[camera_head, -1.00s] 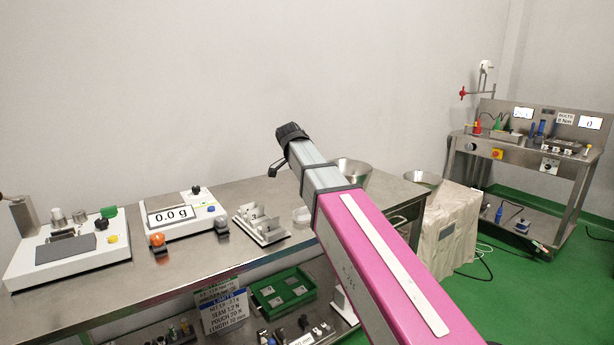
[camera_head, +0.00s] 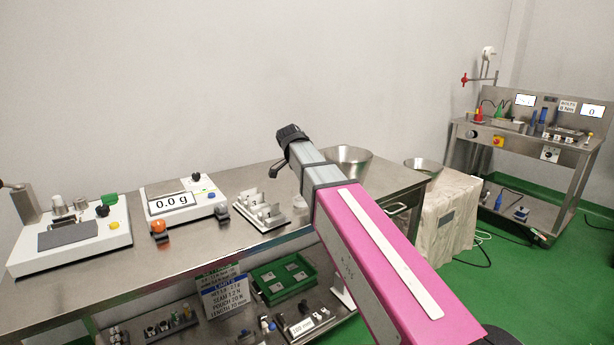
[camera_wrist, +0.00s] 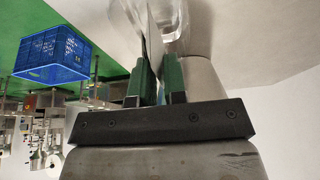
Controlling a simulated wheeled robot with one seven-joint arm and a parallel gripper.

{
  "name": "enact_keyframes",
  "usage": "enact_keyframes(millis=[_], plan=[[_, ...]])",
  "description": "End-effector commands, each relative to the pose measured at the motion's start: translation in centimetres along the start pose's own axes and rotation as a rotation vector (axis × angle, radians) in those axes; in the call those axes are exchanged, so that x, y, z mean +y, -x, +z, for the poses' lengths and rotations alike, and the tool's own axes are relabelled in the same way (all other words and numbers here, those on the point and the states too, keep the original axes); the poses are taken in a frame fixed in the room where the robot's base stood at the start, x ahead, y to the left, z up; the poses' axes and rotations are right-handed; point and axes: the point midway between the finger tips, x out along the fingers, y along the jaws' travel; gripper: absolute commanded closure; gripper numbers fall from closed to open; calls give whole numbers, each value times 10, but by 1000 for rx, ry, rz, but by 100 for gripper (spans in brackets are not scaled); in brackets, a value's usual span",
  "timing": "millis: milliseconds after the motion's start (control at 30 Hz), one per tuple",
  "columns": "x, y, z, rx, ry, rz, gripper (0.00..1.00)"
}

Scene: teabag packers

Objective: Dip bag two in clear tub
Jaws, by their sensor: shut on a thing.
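My gripper (camera_wrist: 159,85) shows in the wrist view with its two green-padded fingers close together. A thin pale sheet, which looks like a tea bag seen edge-on (camera_wrist: 153,42), is held between them. I cannot read a number on it. The clear tub (camera_head: 300,206) stands on the steel bench beside the white numbered rack, partly behind my pink arm. A clear, shiny shape beyond the fingertips in the wrist view looks like the tub (camera_wrist: 172,14). I cannot tell whether the bag is inside or only over it. In the head view the fingers are hard to make out.
The white numbered rack (camera_head: 259,213) is left of the tub. A scale reading 0.0 g (camera_head: 185,204) and a white device (camera_head: 70,240) stand further left. A metal bowl (camera_head: 349,160) is behind my arm. A green tray (camera_head: 283,281) is on the lower shelf.

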Motion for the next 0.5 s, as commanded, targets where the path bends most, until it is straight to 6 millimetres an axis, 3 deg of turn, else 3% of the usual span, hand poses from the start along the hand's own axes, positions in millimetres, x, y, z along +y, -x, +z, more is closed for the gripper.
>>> enact_keyframes(millis=[500], plan=[[0, -24, 10, 0, -1, 0, 100]])
